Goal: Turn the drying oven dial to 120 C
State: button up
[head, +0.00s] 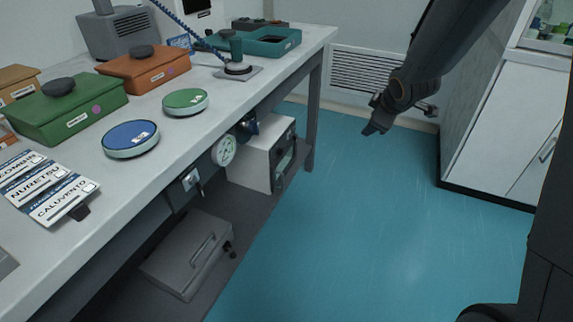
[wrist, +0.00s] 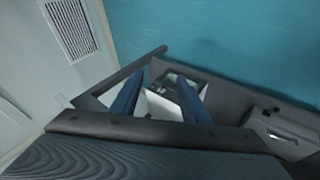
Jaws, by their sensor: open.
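A white box-shaped unit (head: 258,158), which looks like the drying oven, stands on the lower shelf under the far part of the bench. Its dark front panel faces the aisle; the dial and its setting are too small to make out. My gripper (head: 376,127) hangs over the aisle to the right of the oven, apart from it. In the wrist view my gripper (wrist: 160,84) is open and empty, with two dark blue fingers spread. The oven (wrist: 160,105) shows between and beyond the fingers, partly hidden by them.
A round white gauge (head: 224,150) is on the bench's front edge. A grey case with a handle (head: 188,254) lies on the lower shelf. Boxes and round discs stand on the bench top (head: 165,132). The blue floor (head: 370,230) is clear; a white cabinet (head: 505,120) stands right.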

jog(key=w+a+f+n+t+y+b, duration=0.35)
jog(key=w+f+n+b, duration=0.4)
jog(key=w, duration=0.45)
jog(key=n+g+y+b, duration=0.1)
jog(key=n+y+b, duration=0.7)
jog(key=n+b, duration=0.45)
send_near(280, 151)
jog(key=w+d+r, duration=0.6)
jog(key=d, duration=0.1)
jog(key=s+a+f+n+g+y+b, duration=0.2)
jog(key=a+f+n+g+y+b, duration=0.25)
jog(key=f+n+b, duration=0.35)
jog(key=b+x, duration=0.1)
jog(key=x, duration=0.6)
jog(key=shift+a+f+n+b, duration=0.3)
jog(key=shift+a+f, duration=0.05)
grip_shut()
jog(key=c, duration=1.1)
grip_release()
